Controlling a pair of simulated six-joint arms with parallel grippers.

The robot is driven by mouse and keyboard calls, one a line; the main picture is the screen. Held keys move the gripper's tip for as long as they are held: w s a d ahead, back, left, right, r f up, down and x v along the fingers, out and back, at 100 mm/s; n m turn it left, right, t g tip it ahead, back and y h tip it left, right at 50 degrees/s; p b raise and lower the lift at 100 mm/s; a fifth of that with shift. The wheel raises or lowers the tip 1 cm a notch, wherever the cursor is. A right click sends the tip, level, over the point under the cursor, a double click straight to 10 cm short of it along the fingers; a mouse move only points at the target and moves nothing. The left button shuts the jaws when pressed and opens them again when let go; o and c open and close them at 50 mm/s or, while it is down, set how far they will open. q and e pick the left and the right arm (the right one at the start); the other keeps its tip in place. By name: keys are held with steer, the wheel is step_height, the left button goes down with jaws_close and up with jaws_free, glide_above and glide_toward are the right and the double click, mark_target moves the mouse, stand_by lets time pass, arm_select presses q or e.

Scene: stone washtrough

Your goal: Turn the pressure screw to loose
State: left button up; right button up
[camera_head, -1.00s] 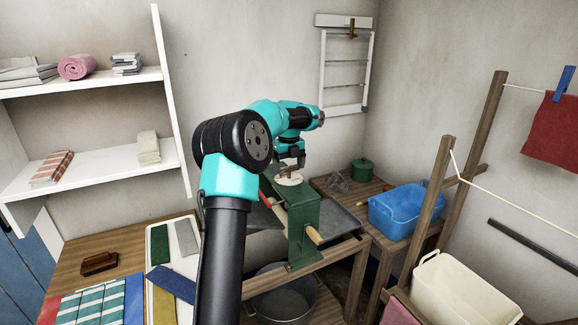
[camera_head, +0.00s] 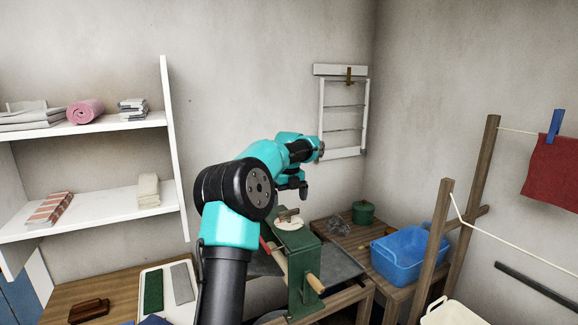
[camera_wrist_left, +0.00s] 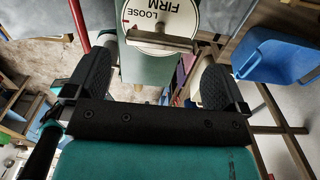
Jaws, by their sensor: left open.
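The pressure screw's metal cross handle (camera_head: 288,213) stands over a white round dial (camera_head: 290,225) on top of the green wringer frame (camera_head: 303,268). My right gripper is not in view.
A blue tub (camera_head: 398,258) and a green lidded pot (camera_head: 363,212) stand on the wooden bench to the right. A wooden drying rack (camera_head: 440,240) rises at the right. White shelves (camera_head: 110,205) with folded cloths are at the left.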

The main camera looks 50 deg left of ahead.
arm_select(q)
step_height(320, 180, up, 13)
stand_by(0.6)
steer(key=shift+f, duration=0.1)
stand_by(0.3)
